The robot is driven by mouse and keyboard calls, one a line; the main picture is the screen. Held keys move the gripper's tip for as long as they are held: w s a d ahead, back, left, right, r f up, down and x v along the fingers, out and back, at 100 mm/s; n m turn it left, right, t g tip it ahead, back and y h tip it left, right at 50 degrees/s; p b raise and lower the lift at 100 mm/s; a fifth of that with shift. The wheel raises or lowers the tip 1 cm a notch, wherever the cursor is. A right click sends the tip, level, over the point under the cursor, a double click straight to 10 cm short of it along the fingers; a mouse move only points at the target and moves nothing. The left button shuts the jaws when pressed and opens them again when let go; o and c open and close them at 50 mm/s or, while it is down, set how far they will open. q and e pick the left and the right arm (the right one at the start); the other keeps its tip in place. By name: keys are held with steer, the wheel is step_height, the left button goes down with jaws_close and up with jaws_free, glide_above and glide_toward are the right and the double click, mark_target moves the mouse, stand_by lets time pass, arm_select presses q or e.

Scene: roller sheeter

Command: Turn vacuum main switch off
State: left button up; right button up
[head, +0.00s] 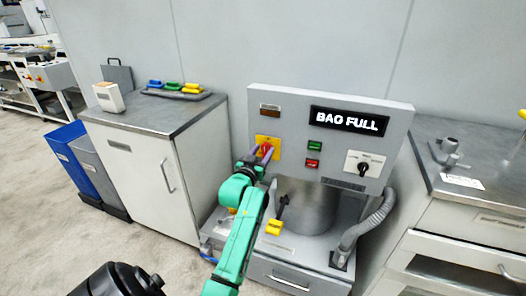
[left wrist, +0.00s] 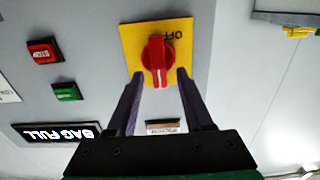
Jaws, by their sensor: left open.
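The main switch is a red rotary knob (left wrist: 157,60) on a yellow plate (left wrist: 129,38), seen upside down in the left wrist view. Its grip bar stands upright there, with a white mark toward the lower end. The word OFF is printed at the plate's upper right in that view. In the head view the yellow plate (head: 275,141) is on the panel's left side, partly hidden by my gripper. My left gripper (left wrist: 160,76) is open, one finger on each side of the knob. Whether the fingers touch it I cannot tell. My right gripper is not in view.
The grey panel (head: 285,101) carries a lit BAG FULL display (head: 348,121), green (head: 314,146) and red (head: 312,163) buttons and a black selector (head: 363,169). Below are a grey drum (head: 306,208) and hose (head: 372,222). Cabinets stand left (head: 130,155) and right (head: 470,215).

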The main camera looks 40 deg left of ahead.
arm_select(q)
steer(key=shift+w, duration=0.1)
jaws_close()
steer(key=shift+a+r+n+p, duration=0.1)
steer(key=shift+a+n+p, duration=0.05)
steer(key=shift+n+p, duration=1)
steer(key=n+p, duration=0.1)
steer(key=n, duration=0.4)
steer(key=f+n+p, duration=0.1)
steer(key=n+p, duration=0.1)
steer(key=n, duration=0.3)
steer(key=a+f+n+p, duration=0.1)
steer(key=n+p, duration=0.1)
steer(key=n, duration=0.3)
steer(key=shift+s+a+n, duration=0.1)
steer(key=shift+s+n, duration=0.15)
steer(key=shift+n, duration=0.1)
